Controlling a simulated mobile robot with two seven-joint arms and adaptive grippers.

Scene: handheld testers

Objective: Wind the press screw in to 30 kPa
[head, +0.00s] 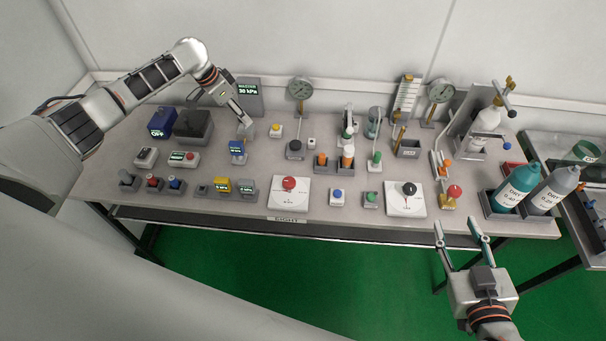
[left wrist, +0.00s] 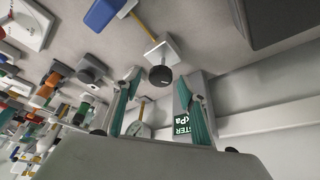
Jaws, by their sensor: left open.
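The press screw shows in the left wrist view as a dark round knob (left wrist: 160,75) in front of a pale block (left wrist: 163,50). My left gripper (left wrist: 163,88) is open, its teal-padded fingers on either side of the line to the knob. The knob lies just beyond the fingertips, and contact cannot be told. In the head view my left gripper (head: 243,120) points down at the back left of the bench and hides most of the screw. The grey master display (head: 248,96) behind it seems to read 36 kPa. My right gripper (head: 460,234) is open and empty before the bench's front edge.
A blue tester (head: 237,148) stands just in front of the left gripper. A dark box (head: 196,125) is to its left, and a dial gauge (head: 300,89) to its right. Several small testers and buttons crowd the bench (head: 260,172). Two bottles stand at the right end.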

